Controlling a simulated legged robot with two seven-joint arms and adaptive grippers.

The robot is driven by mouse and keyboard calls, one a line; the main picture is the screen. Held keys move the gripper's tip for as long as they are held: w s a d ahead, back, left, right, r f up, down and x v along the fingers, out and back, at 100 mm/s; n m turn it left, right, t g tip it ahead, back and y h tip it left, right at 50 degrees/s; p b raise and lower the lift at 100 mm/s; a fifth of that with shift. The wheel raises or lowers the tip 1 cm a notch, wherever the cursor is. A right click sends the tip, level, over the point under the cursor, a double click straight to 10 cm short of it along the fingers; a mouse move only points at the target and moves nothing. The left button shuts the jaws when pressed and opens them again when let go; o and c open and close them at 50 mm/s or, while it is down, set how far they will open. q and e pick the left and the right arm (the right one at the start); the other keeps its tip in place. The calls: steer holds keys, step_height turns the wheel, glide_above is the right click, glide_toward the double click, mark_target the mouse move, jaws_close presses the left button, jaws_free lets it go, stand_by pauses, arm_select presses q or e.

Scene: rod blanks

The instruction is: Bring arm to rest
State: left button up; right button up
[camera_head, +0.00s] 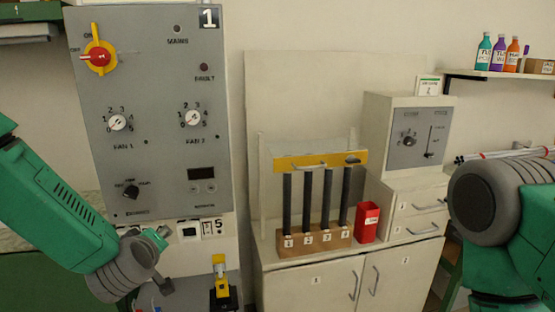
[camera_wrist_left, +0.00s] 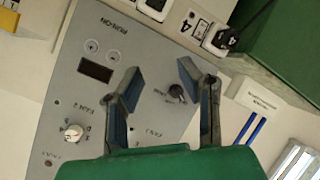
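My left arm comes in from the left in the head view, its gripper (camera_head: 152,258) low in front of the grey control panel (camera_head: 160,170). In the left wrist view the left gripper (camera_wrist_left: 160,75) has its two fingers spread, with nothing between them. The panel (camera_wrist_left: 125,60) lies beyond the fingers. A small dark knob (camera_wrist_left: 177,92) shows in the gap near one finger; I cannot tell how far away it is. My right arm shows at the right edge of the head view; its gripper is out of view.
The panel carries a red-yellow switch (camera_head: 99,57) and two white fan knobs. To the right stand a white cabinet (camera_head: 330,283), a rack of several dark rods under a yellow bar (camera_head: 300,161), a red bin (camera_head: 367,222) and a control box (camera_head: 410,135). Bottles (camera_head: 497,54) stand on a shelf.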

arm_select(q)
steer(key=s+d+f+m+g+h+b, duration=0.2)
steer(key=s+f+m+g, duration=0.4)
steer(key=s+f, duration=1.35)
steer(key=s+a+f+m+g, duration=0.1)
steer(key=s+f+m+g, duration=0.1)
steer(key=s, duration=0.8)
steer(key=s+a+f+m+g, duration=0.2)
steer(key=s+f+m+g, duration=0.1)
steer(key=s+f, duration=0.4)
steer(key=s+g, duration=0.1)
steer(key=s, duration=0.2)
steer(key=shift+f+b, duration=0.3)
steer(key=shift+b, duration=0.1)
